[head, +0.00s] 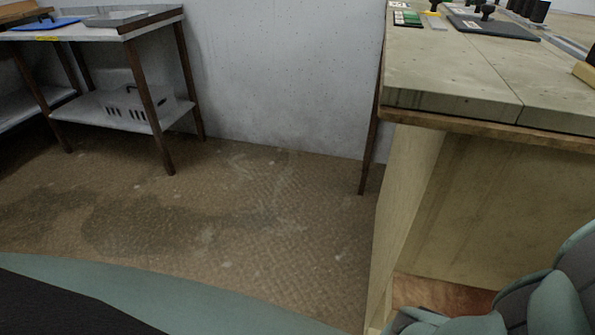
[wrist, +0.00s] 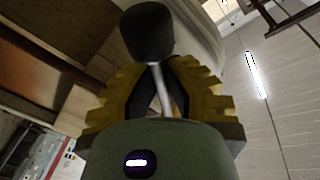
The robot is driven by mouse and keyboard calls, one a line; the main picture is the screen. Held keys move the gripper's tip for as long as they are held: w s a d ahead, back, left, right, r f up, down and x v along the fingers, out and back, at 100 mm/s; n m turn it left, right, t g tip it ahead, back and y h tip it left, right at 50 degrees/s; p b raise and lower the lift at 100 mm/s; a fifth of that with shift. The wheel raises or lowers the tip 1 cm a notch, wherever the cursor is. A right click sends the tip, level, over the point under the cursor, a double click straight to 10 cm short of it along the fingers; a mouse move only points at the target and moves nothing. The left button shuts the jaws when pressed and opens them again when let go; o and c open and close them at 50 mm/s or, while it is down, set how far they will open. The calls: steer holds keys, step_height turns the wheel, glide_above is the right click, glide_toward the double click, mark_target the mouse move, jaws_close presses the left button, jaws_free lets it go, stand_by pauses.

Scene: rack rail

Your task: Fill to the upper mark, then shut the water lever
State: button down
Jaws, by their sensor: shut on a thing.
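In the wrist view, a lever with a black rounded knob (wrist: 147,32) and a thin pale metal stem (wrist: 163,92) stands between the yellow ridged fingers of my gripper (wrist: 158,78). The gripper is shut on this lever, with the stem between the fingers and the knob beyond the fingertips. The fingers cover part of the lever's sides, and its base is hidden. I cannot make out a vessel, water or an upper mark in either view. My gripper does not show in the head view.
A workbench (head: 480,115) stands at the right of the head view, with a dark plate (head: 492,27) and small black parts on top. A side table (head: 150,27) at the left bears a blue item (head: 45,24). The floor (head: 260,215) between them is clear, with darker patches.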

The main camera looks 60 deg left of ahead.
steer(key=shift+f, duration=0.1)
steer(key=shift+s+d+f+n+t+h+b, duration=0.25)
steer(key=shift+s+d+n+b, duration=0.3)
steer(key=shift+n, duration=0.85)
steer(key=shift+s+d+f+n+t+h+b, duration=0.15)
steer(key=shift+s+d+f+n+t+b, duration=0.4)
steer(key=shift+n, duration=0.85)
steer(key=shift+s+d+n+t+h+b, duration=0.1)
steer(key=shift+s+d+n+h+b, duration=0.15)
steer(key=shift+s+d+n, duration=0.85)
steer(key=shift+w+a+n, duration=0.25)
steer(key=shift+a+n, duration=0.05)
steer(key=shift+a, duration=0.2)
steer(key=c, duration=1)
jaws_free()
